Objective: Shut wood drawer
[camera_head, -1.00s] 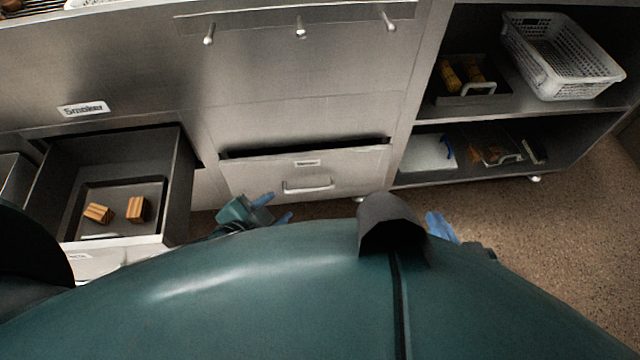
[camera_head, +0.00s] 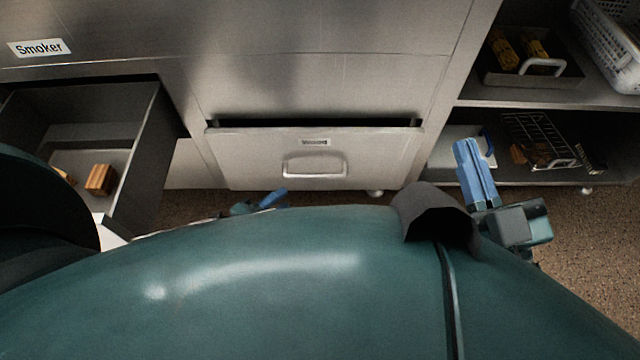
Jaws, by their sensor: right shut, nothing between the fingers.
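A steel drawer front (camera_head: 240,160) with a handle (camera_head: 315,165) and a small label stands slightly out of the cabinet in the middle, with a dark gap along its top edge. Its label is too small to read surely. A second drawer (camera_head: 140,150) at the left is pulled far out and holds wood blocks (camera_head: 101,179); its front is mostly hidden by my body. My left gripper (camera_head: 275,199) is low, below the middle drawer, mostly hidden behind my body. My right gripper (camera_head: 466,143) is shut and empty, right of the middle drawer and in front of the shelves.
Open shelves (camera_head: 490,103) at the right hold a dark tray (camera_head: 490,75) with yellow items, a white perforated basket (camera_head: 610,40) and a wire rack (camera_head: 540,135). A "Smoker" label (camera_head: 39,47) is on the cabinet at upper left. Bare floor (camera_head: 590,235) shows at lower right.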

